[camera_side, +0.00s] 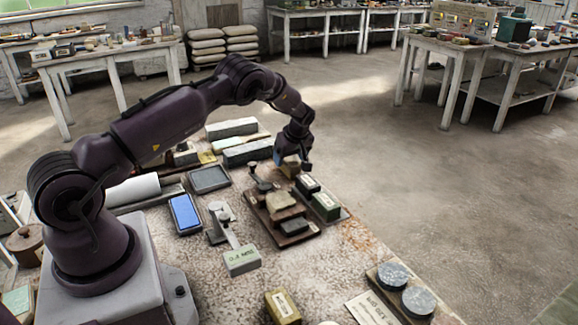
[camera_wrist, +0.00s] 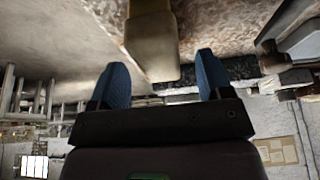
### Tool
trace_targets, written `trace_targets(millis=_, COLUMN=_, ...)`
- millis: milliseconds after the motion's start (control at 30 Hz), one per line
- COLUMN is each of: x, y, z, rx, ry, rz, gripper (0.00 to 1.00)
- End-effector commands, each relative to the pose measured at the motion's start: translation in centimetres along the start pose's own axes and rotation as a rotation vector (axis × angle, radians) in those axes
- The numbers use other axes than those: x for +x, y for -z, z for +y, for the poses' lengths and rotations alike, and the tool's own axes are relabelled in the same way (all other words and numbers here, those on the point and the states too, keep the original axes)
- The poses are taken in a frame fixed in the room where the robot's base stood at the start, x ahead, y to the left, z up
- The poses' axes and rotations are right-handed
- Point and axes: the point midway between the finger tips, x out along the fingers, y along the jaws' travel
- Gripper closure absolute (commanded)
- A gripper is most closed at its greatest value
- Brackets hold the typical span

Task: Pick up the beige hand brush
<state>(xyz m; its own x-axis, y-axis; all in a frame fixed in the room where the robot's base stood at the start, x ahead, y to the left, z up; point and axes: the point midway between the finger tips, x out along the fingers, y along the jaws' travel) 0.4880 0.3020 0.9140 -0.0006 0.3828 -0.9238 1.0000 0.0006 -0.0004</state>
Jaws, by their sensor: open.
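My gripper (camera_side: 291,161) is over the back of the wooden board in the side view, pointing down. In the wrist view its two blue fingers (camera_wrist: 162,62) stand wide apart. A tan, block-like piece (camera_wrist: 152,58), probably the beige hand brush, shows between and beyond the fingertips, with clear gaps to both. In the side view a tan piece (camera_side: 290,169) shows at the fingertips, partly hidden by the gripper; I cannot tell if they touch. Another beige lump (camera_side: 281,202) lies on the board. Bristles cannot be made out.
Grey blocks lie behind. The speckled table's front middle is mostly clear.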

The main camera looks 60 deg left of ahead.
Motion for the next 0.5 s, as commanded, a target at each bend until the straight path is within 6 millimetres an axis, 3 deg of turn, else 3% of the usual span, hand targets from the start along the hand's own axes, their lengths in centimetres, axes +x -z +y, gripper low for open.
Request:
trace_targets(millis=133, x=1.9, y=0.0, z=0.0, rx=-0.001, ry=0.000, rz=0.000, gripper=0.28)
trace_targets(millis=400, x=2.2, y=0.0, z=0.0, rx=0.000, ry=-0.001, rz=0.000, gripper=0.28)
trace_targets(millis=433, x=2.2, y=0.0, z=0.0, rx=0.000, ry=-0.001, rz=0.000, gripper=0.30)
trace_targets(millis=500, x=2.2, y=0.0, z=0.0, rx=0.000, ry=-0.001, rz=0.000, gripper=0.46)
